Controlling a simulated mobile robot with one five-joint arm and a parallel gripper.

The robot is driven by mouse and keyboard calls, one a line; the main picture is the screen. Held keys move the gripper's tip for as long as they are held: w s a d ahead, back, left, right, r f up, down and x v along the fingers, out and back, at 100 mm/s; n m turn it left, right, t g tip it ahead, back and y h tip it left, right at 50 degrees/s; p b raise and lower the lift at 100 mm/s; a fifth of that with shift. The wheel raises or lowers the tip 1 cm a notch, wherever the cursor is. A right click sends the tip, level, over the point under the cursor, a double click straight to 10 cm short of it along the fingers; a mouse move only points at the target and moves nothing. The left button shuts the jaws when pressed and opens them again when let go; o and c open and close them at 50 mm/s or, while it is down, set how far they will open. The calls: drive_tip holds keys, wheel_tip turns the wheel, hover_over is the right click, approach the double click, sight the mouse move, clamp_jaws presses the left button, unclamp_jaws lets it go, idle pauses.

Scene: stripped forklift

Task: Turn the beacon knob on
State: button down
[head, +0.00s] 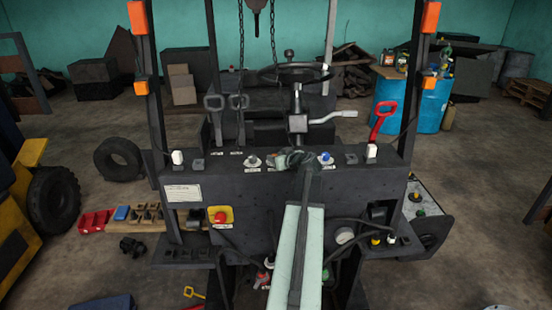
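A panel (235,195) on the stripped forklift crosses the middle of the head view. A dark knob on a pale base (253,161) sits along its top, left of my gripper. A blue-topped knob (325,157) sits just right of my gripper. Their labels are too small to read, so I cannot tell which one is the beacon knob. My gripper (287,158) is over the panel's top edge between these two knobs, seen from behind my pale arm. Its fingers are dark and blurred together, and I cannot tell whether they touch anything. My gripper and arm hide the panel's middle.
A red emergency button (220,217) on a yellow plate is on the panel's left front. A steering wheel (297,73) and a red lever (382,120) rise behind. Dark posts with orange lamps (139,17) flank the panel. Cables hang below it.

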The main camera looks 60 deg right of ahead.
sight(284, 174)
drive_tip(key=shift+a+m+g+h, duration=0.2)
drive_tip(key=shift+m+g+h, duration=0.1)
drive_tip(key=shift+m, duration=0.1)
drive_tip(key=shift+d+h, duration=0.1)
drive_tip(key=shift+h, duration=0.2)
drive_tip(key=c, duration=1)
unclamp_jaws()
drive_tip(key=shift+o, duration=0.2)
drive_tip(key=p+v, duration=0.3)
drive_tip(key=v, duration=0.4)
drive_tip(key=shift+s+r, duration=0.25)
drive_tip(key=shift+s, duration=0.05)
drive_tip(key=shift+f, duration=0.1)
